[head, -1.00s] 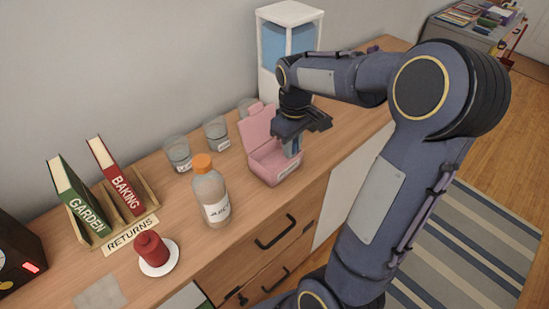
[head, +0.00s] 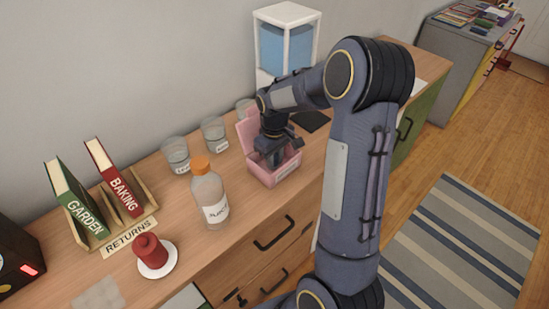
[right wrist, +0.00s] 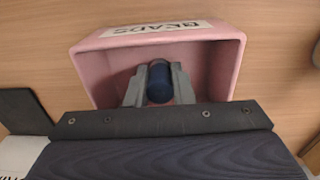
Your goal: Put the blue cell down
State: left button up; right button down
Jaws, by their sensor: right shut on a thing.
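The blue cell (right wrist: 159,82) is a dark blue cylinder between the fingers of my right gripper (right wrist: 158,88) in the right wrist view. The gripper is shut on it. Both are at the open pink box (right wrist: 85,76), with the fingertips and cell inside its walls. Whether the cell touches the floor of the box is not clear. In the head view my right gripper (head: 273,158) reaches down into the pink box (head: 266,179), whose lid stands open at the back; the cell is hidden there. My left gripper is not in view.
A juice bottle (head: 209,195) with an orange cap stands left of the box. Glass jars (head: 213,134) stand behind it along the wall. A water tank (head: 287,42) is behind my arm. A dark flat pad (head: 312,121) lies right of the box.

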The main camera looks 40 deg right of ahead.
jog(key=shift+f, duration=0.1)
jog(key=c, duration=1.3)
grip_release()
jog(key=shift+o, duration=0.2)
